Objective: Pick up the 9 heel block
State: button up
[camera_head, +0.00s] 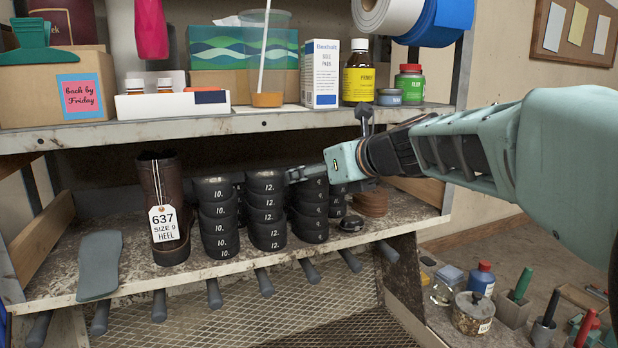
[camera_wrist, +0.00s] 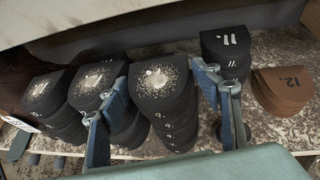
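The 9 heel blocks are a stack of black blocks (camera_head: 309,222), third from the left on the shelf in the head view. In the wrist view, the 9 stack (camera_wrist: 162,88) is in the middle, with a pale speckled patch on its top block and 9s on its front. My gripper (camera_wrist: 160,75) is open, one finger on each side of the 9 stack in the picture. It comes from the right in the head view (camera_head: 307,172). Whether the fingers touch the blocks is unclear. The gripper partly hides the stack's top.
Black stacks marked 10 (camera_head: 217,220) and 12 (camera_head: 266,215) stand close on the left. An 11 stack (camera_wrist: 226,52) and brown 12 blocks (camera_wrist: 283,90) are on the right. A boot (camera_head: 165,200) stands far left. The upper shelf edge (camera_head: 200,128) is overhead.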

jog(key=c, duration=0.9)
jog(key=shift+o, duration=0.2)
